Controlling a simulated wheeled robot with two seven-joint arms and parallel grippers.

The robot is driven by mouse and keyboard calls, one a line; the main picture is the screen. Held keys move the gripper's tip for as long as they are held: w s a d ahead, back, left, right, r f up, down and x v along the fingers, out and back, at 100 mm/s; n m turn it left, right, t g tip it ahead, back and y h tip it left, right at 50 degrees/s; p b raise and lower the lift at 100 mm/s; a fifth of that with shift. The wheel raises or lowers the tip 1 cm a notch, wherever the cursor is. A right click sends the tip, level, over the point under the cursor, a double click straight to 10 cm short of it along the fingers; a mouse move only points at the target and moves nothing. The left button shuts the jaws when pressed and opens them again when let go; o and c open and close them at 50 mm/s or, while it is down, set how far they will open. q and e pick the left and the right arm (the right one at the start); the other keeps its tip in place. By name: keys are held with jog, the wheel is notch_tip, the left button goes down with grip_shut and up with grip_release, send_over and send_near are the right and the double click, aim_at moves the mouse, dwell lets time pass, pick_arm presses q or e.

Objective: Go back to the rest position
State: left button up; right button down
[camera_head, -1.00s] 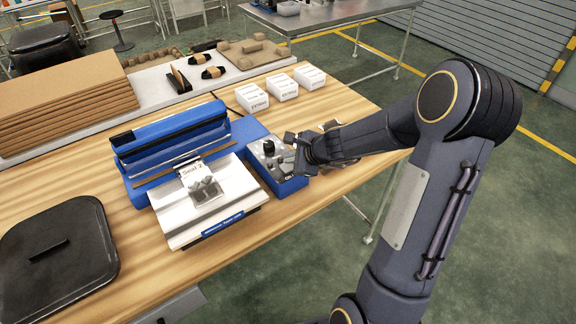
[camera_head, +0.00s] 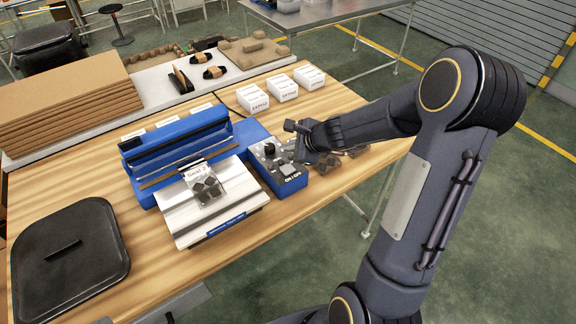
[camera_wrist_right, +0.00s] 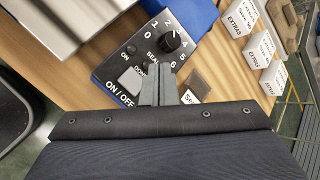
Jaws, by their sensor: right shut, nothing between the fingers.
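My right gripper (camera_head: 297,143) is shut and empty. It is over the right edge of the blue control box (camera_head: 282,183), beside its black dial (camera_head: 270,150). In the right wrist view the closed fingers (camera_wrist_right: 158,82) are in front of the box's panel, just below the dial (camera_wrist_right: 170,42) and right of the grey ON/OFF button (camera_wrist_right: 131,79). I cannot tell whether they touch the panel. The blue sealing machine (camera_head: 180,150) stands left of the box, with a clear bag of dark pieces (camera_head: 207,188) on its silver plate. My left gripper is not in view.
Several white EXTRAS boxes (camera_head: 283,88) stand behind the control box. Bagged dark pieces (camera_head: 328,168) lie under my right wrist. A black lid (camera_head: 68,255) is at the front left, and stacked cardboard (camera_head: 60,100) at the back left. Bare wood (camera_head: 338,98) shows at the right.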

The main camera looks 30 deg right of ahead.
dwell(0.3)
jog(key=s+a+r+n+y, duration=0.3)
jog(key=s+a+r+n, duration=0.8)
jog(key=s+r+n, duration=0.15)
jog(key=s+a+f+n+g+h, duration=0.1)
jog(key=s+f+n+g, duration=0.2)
jog(key=s+n, duration=0.6)
jog(key=s, duration=0.6)
jog(key=shift+s+n+h, duration=0.2)
jog(key=shift+n+h, duration=0.15)
jog(key=shift+h, duration=0.05)
